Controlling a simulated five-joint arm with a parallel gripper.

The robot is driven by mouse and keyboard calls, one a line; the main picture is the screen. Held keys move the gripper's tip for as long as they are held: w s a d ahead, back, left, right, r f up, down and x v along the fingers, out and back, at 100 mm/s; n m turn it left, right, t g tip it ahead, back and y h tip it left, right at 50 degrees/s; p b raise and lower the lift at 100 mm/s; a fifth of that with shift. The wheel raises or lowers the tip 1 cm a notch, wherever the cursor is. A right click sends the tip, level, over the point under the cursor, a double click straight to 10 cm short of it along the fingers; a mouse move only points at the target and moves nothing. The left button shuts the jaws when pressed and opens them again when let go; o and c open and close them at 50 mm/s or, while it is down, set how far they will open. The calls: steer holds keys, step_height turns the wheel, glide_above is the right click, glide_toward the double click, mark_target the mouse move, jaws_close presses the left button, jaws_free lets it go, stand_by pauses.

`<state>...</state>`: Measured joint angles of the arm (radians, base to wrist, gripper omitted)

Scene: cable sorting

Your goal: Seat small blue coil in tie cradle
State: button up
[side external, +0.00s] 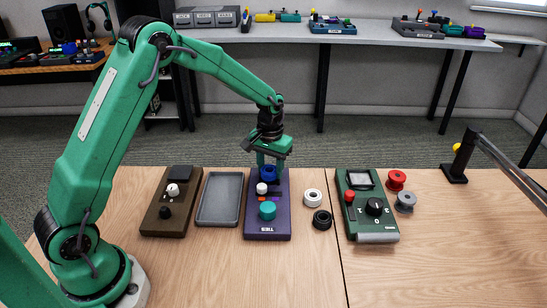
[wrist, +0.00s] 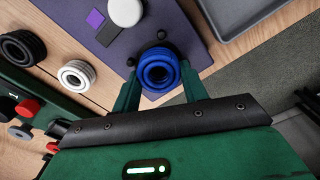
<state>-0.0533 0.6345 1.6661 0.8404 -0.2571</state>
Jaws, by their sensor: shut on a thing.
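The small blue coil (wrist: 158,70) is a ribbed ring with a hollow centre. It sits between the two green fingers of my gripper (wrist: 159,75) in the wrist view. In the side view my gripper (side external: 269,160) points down, with the blue coil (side external: 268,174) at its tips, over the back end of the purple board marked TIES (side external: 257,232). The same purple board (wrist: 195,48) shows under the coil in the wrist view, with small dark posts (wrist: 161,34) close by. I cannot tell whether the coil touches the board.
The purple board carries a white round piece (side external: 262,188) and a teal knob (side external: 267,210). White (side external: 313,198) and black (side external: 322,219) coils lie to its right, before a green control box (side external: 376,238). A grey tray (side external: 219,221) and brown box (side external: 157,224) stand left.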

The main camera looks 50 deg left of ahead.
steer(key=o, duration=1.5)
steer(key=shift+r, duration=0.1)
steer(key=shift+r, duration=3.3)
steer(key=shift+r, duration=0.15)
